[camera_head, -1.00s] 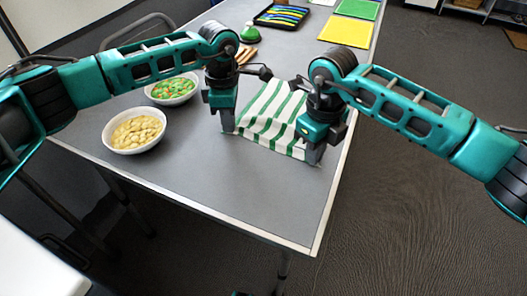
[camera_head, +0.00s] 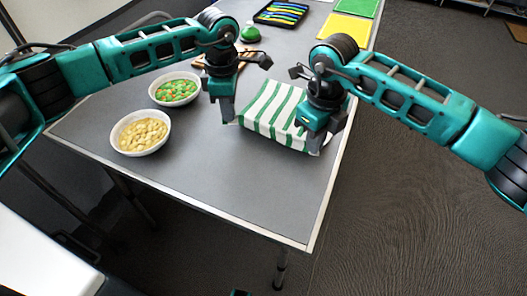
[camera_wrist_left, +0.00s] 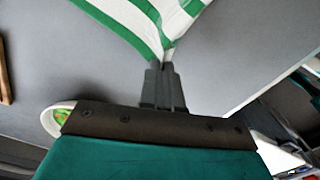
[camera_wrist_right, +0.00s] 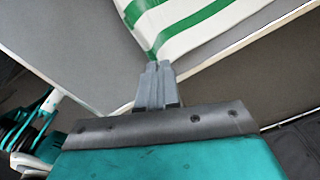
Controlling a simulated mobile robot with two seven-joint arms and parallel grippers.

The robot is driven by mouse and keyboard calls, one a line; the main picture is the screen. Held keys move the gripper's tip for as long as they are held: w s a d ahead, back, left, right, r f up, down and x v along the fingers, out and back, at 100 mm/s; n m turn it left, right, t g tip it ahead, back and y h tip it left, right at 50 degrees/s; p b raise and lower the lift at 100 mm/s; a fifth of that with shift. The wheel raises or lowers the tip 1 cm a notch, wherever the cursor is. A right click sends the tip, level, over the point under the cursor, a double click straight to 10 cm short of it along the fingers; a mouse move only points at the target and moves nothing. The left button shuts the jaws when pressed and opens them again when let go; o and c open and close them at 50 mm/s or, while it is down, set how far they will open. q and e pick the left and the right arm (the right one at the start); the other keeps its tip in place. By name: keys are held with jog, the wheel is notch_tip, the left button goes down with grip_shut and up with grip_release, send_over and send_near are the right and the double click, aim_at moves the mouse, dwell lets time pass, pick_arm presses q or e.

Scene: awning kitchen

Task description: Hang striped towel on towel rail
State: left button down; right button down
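The white and green striped towel (camera_head: 274,110) is on the grey table between my two grippers, its near edge raised and drawn fairly straight between them. My left gripper (camera_head: 228,119) is shut on the towel's near left corner; in the left wrist view the towel (camera_wrist_left: 150,22) runs into the closed fingertips (camera_wrist_left: 163,70). My right gripper (camera_head: 316,148) is shut on the near right corner; in the right wrist view the towel (camera_wrist_right: 185,22) meets the closed fingertips (camera_wrist_right: 153,70). No towel rail can be made out in these views.
A bowl of yellowish pieces (camera_head: 141,133) and a bowl of green and orange pieces (camera_head: 175,90) stand left of my left gripper. A black tray (camera_head: 281,13), a green object (camera_head: 250,34) and yellow (camera_head: 345,29) and green sheets lie farther back. The table's front (camera_head: 220,210) is clear.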

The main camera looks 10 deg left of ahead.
pick_arm(q)
jog(key=shift+a, duration=0.1)
